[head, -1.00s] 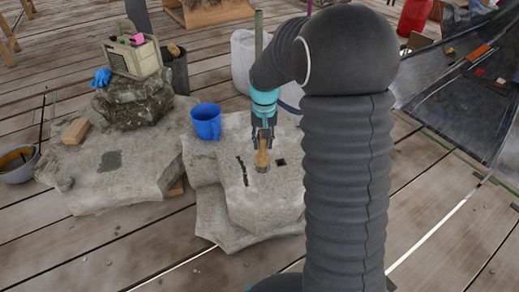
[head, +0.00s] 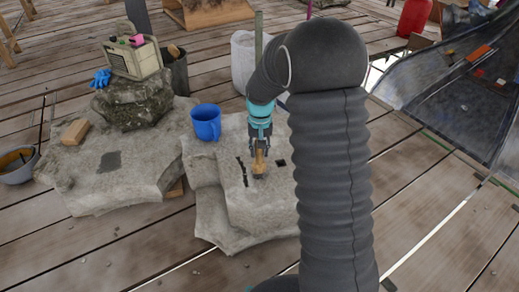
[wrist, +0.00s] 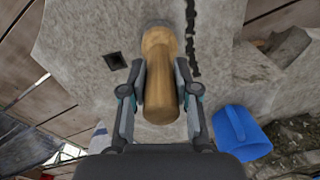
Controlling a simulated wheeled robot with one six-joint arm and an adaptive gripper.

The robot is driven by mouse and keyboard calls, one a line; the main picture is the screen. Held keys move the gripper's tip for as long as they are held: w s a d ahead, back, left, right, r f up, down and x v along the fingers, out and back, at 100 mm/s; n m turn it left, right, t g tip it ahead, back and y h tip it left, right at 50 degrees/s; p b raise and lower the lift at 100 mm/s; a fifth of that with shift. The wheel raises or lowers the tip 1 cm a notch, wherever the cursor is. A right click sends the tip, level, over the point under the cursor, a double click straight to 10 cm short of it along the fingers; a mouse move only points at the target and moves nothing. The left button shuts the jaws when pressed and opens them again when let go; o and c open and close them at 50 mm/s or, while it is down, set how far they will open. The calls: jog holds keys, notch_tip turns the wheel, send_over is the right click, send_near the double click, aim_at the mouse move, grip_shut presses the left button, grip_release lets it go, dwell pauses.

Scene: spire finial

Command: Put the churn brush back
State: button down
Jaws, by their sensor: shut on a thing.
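The churn brush (head: 259,165) shows as a short wooden handle, and its pale wood also fills the middle of the wrist view (wrist: 160,85). My gripper (head: 260,150) is shut on this handle, with one finger on each side of it in the wrist view (wrist: 160,95). The brush is roughly upright over the top of the pale stone block (head: 225,190). Its lower end meets a round grey patch on the stone; I cannot tell whether it sits in a hole. Any bristles are hidden.
A small square hole (head: 281,162) and a dark jagged slot (head: 242,172) lie beside the brush. A blue mug (head: 207,122) stands at the block's back left. A white bucket (head: 243,62) stands behind. A wooden block (head: 75,132) lies on the left stone.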

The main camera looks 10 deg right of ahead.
jog(key=c, duration=0.9)
grip_release()
jog(key=shift+o, duration=0.2)
notch_tip(320, 180, up, 12)
jog(key=shift+s+d+r+p, duration=0.1)
jog(key=shift+p, duration=0.6)
jog(key=s+r+t, duration=0.1)
jog(key=s+r, duration=0.3)
jog(key=s, duration=0.3)
jog(key=s+r+n+t, duration=0.1)
jog(key=s+r+t, duration=0.15)
jog(key=s, duration=0.45)
jog(key=s+r+t, duration=0.1)
jog(key=s+r, duration=0.3)
jog(key=s, duration=0.3)
jog(key=s+f+t, duration=0.1)
jog(key=s, duration=0.8)
jog(key=shift+f+n, duration=0.3)
jog(key=shift+n, duration=0.1)
